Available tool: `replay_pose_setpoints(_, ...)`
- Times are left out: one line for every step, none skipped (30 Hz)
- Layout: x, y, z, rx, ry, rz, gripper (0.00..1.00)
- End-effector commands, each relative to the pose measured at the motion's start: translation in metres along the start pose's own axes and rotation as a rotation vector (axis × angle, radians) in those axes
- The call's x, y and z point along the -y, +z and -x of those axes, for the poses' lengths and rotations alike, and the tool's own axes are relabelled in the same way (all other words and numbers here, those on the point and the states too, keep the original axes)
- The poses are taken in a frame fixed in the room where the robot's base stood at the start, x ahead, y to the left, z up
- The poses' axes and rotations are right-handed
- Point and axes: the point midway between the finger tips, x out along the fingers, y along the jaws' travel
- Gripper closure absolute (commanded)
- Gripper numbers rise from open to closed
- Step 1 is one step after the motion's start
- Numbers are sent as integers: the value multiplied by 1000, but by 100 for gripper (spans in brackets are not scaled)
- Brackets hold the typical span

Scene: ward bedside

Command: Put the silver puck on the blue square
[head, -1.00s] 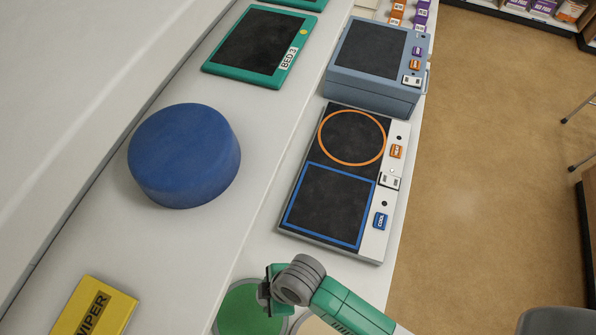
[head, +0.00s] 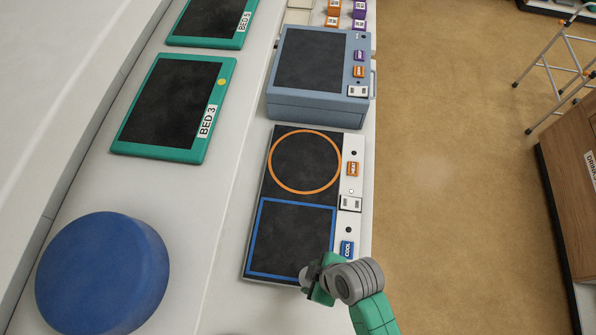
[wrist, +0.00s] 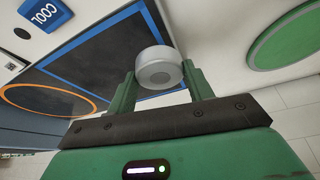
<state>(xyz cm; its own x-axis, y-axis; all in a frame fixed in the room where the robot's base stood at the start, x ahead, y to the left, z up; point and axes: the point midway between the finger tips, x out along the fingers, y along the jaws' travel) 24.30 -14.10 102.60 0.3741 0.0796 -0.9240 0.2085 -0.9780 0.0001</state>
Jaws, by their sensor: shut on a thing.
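The silver puck (wrist: 158,68) is held between the two green fingers of my gripper (wrist: 160,85) in the wrist view. In the head view my gripper (head: 312,280) is over the lower right corner of the blue square, and the puck cannot be made out there. The blue square (head: 290,240) is an outline on a dark panel, labelled COOL at its right side. It also shows in the wrist view (wrist: 130,24), behind the puck. The puck appears raised above the panel; the exact height cannot be told.
An orange circle (head: 305,162) is on the same panel, above the blue square. A grey-blue box (head: 318,108) stands beyond it. A round blue thing (head: 103,272) and a green BED 3 tablet (head: 160,151) are to the left. A green disc (wrist: 287,38) shows in the wrist view.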

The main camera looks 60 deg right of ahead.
Motion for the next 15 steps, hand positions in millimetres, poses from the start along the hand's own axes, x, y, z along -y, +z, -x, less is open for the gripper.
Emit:
replay_pose_setpoints(-15, -12, -2, -4, 4, 0, 80)
replay_pose_setpoints(-22, -18, -6, -4, 4, 0, 80)
replay_pose_setpoints(-32, -25, -10, -4, 3, 0, 80)
replay_pose_setpoints(-39, -31, -14, -4, 3, 0, 80)
replay_pose_setpoints(-45, -36, -17, -4, 3, 0, 80)
replay_pose_setpoints(-54, -43, -21, -3, 3, -1, 80)
replay_pose_setpoints(-60, -47, -24, -3, 3, -1, 80)
replay_pose_setpoints(-66, -51, -27, -2, 2, -1, 80)
replay_pose_setpoints(-72, -56, -30, -2, 2, 0, 80)
replay_pose_setpoints(-76, -59, -32, -1, 1, 0, 80)
replay_pose_setpoints(-79, -62, -34, -1, 1, 0, 80)
replay_pose_setpoints(-82, -64, -36, 0, 0, -1, 80)
replay_pose_setpoints(-84, -65, -37, 0, 1, 0, 80)
replay_pose_setpoints(-85, -66, -38, 0, 1, -1, 80)
replay_pose_setpoints(-85, -66, -38, 0, 0, -1, 80)
